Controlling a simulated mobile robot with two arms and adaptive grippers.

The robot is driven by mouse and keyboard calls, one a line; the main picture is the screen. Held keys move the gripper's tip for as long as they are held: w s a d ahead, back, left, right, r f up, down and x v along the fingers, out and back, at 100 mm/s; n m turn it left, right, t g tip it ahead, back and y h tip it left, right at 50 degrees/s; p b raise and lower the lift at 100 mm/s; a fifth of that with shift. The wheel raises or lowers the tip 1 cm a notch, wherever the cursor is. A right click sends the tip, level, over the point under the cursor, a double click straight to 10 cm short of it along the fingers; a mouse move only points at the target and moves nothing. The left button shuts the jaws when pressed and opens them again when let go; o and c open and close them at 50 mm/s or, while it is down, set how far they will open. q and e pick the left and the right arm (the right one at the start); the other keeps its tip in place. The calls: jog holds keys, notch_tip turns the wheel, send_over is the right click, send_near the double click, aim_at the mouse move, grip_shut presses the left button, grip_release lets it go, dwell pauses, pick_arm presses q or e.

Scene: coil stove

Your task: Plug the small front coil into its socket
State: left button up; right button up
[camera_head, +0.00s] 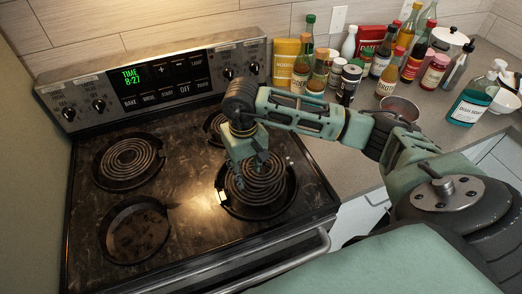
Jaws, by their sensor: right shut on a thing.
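The small front coil (262,190) is a dark spiral in the front right burner bowl (291,192) of the stove. Its rings look raised and tilted, with the upper edge above the bowl. My right gripper (254,168) is over the upper left part of the coil and is shut on it. The gripper and its wrist hide part of the coil. The socket and the coil's plug end cannot be made out. My left gripper is not in view.
The front left bowl (135,230) is empty. A coil (130,158) sits in the back left bowl. My right arm partly hides the back right burner (213,124). Bottles, jars and a pot (400,107) crowd the counter at right. The control panel (160,80) stands behind.

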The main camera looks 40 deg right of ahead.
jog(key=c, duration=0.6)
jog(key=shift+r, duration=0.1)
